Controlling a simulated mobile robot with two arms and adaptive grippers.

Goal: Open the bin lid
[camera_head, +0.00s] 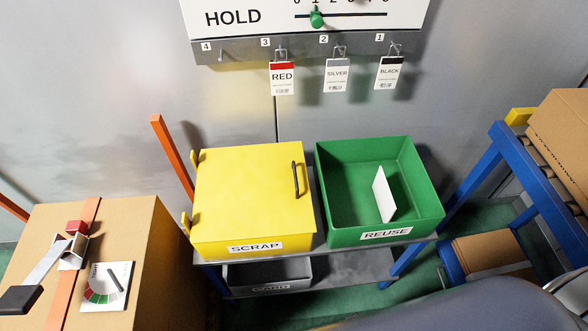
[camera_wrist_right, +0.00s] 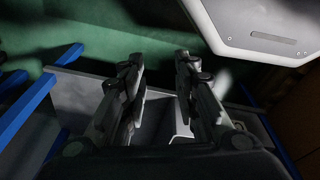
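The yellow SCRAP bin (camera_head: 255,248) stands on a grey rack in the middle of the head view. Its flat yellow lid (camera_head: 245,190) lies shut over the top. A dark bar handle (camera_head: 295,180) sits on the lid near its right edge, and hinge tabs show at the left edge. My right gripper (camera_wrist_right: 157,62) shows in the right wrist view with its two fingers apart and nothing clearly held between them. Neither gripper shows in the head view, and none touches the lid there.
An open green REUSE bin (camera_head: 335,236) with a white card inside stands right of the yellow bin. A grey CARD tray (camera_head: 268,272) is below. A HOLD board with hanging tags (camera_head: 282,80) is above. A cardboard box (camera_head: 140,240) stands left, a blue rack (camera_head: 490,160) right.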

